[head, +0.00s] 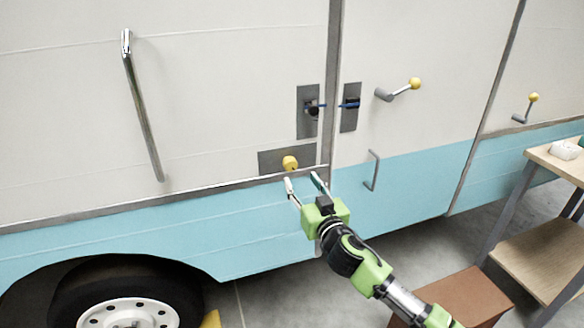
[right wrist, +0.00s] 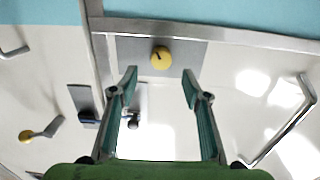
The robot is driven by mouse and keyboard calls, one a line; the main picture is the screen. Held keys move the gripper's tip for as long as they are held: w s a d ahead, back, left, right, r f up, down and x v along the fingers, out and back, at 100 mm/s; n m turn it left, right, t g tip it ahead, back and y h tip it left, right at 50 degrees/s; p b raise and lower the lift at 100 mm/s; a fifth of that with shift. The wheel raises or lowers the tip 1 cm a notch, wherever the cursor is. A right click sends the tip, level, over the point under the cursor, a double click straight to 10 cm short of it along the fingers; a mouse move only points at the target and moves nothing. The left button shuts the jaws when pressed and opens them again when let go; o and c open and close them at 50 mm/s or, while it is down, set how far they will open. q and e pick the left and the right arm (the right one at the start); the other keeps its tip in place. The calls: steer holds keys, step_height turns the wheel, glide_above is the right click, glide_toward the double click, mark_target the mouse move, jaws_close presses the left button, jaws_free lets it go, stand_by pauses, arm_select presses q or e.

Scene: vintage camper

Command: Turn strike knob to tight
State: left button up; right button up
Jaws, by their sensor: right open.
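The yellow round knob (head: 290,163) sits on a grey plate (head: 270,161) low on the camper's white side, just above the blue band. I take it to be the strike knob. In the right wrist view the knob (right wrist: 160,57) has a dark mark on its face and shows beyond the fingertips, between them. My right gripper (head: 305,184) is open and empty, just below the knob and apart from it; it also shows in the right wrist view (right wrist: 160,80). Above the knob a dark latch (head: 312,108) sits on a grey plate beside the door seam. My left gripper is not in view.
A long metal grab handle (head: 144,105) is on the left. A yellow-tipped lever (head: 400,90) and a small grey handle (head: 373,171) are right of the seam. A wooden workbench (head: 545,250) stands at right, a brown box (head: 470,298) on the floor. A wheel (head: 128,310) is lower left.

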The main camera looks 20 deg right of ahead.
mark_target(292, 167)
steer(key=w, duration=0.8)
steer(key=shift+w+a, duration=0.1)
steer(key=shift+a, duration=0.15)
steer(key=c, duration=1.1)
